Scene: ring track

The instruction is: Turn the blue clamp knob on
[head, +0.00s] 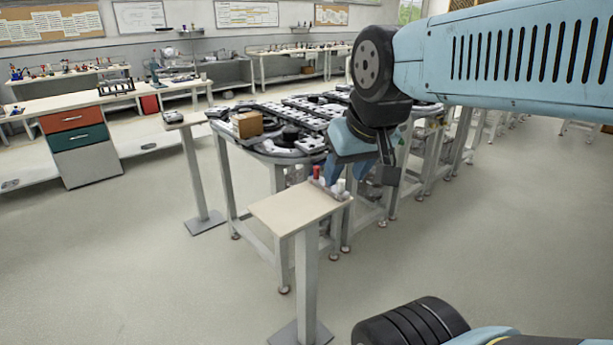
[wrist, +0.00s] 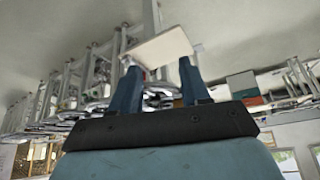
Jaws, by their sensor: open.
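I cannot make out a blue clamp knob in either view; blue gripper parts cover the area behind the small stand. The stand has a pale top (head: 285,208). A small red piece (head: 316,172) and a white piece (head: 341,186) stand at its far right edge. My gripper (head: 344,172) is over that far edge, fingers pointing down. In the wrist view my gripper (wrist: 160,78) has its two blue fingers apart, with nothing held between them. The pale stand top (wrist: 160,46) shows beyond the fingertips.
The ring track (head: 290,118) on metal-legged tables lies behind the stand, carrying a brown box (head: 247,124). Another small stand (head: 185,121) is at its left. A bench with red and green drawers (head: 75,130) is farther left. The floor in front is clear.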

